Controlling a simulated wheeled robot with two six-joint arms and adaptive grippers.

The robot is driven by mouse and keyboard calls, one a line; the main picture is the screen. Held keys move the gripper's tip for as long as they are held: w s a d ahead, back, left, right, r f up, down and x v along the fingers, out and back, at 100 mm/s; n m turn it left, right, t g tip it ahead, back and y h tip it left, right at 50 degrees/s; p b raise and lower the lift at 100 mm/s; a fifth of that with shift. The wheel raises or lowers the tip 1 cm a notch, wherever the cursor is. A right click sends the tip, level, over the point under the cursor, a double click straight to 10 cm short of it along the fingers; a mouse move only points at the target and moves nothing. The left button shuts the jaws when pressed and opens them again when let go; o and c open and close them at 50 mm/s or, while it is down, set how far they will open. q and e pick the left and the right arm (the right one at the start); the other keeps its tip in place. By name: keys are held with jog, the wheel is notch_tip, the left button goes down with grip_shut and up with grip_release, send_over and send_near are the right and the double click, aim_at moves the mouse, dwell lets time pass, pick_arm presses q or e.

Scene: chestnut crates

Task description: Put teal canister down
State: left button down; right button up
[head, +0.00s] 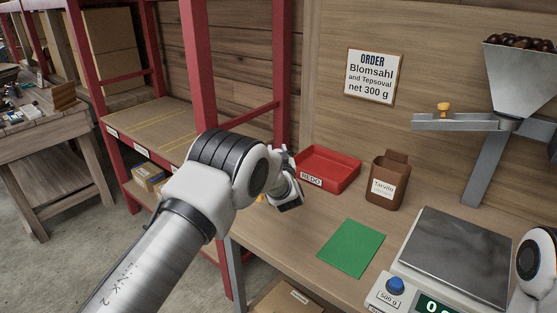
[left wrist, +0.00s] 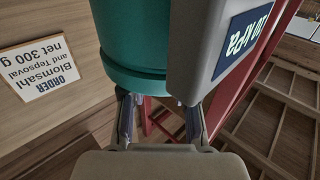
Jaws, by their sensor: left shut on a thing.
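The teal canister (left wrist: 134,40) fills the upper middle of the left wrist view, upright in that picture, with its rim just beyond the fingers. My left gripper (left wrist: 158,108) is shut on it. In the head view my left gripper (head: 289,197) is near the table's left edge, beside the red tray, partly hidden by my own arm. I cannot make out the canister in the head view. My right gripper is not in view; only part of my right arm shows at the right edge.
A green mat (head: 352,247) lies bare on the table. Behind it are a red tray (head: 329,168) marked REDO and a brown container (head: 386,190) labelled Tarvito. A scale (head: 455,258) stands right, under a hopper (head: 518,75). A red-framed shelf (head: 203,70) stands left.

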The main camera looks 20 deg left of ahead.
pick_arm(q)
jog(key=shift+w+d+r, duration=0.1)
jog(key=shift+w, duration=0.15)
notch_tip(320, 180, down, 3)
jog(key=shift+r+p, duration=0.2)
jog(key=shift+p, duration=0.4)
jog(key=shift+f, duration=0.5)
jog(key=c, duration=0.7)
grip_release()
jog(key=shift+s, duration=0.1)
jog(key=shift+o, duration=0.2)
jog(key=b+v, duration=0.2)
jog(key=v, duration=1)
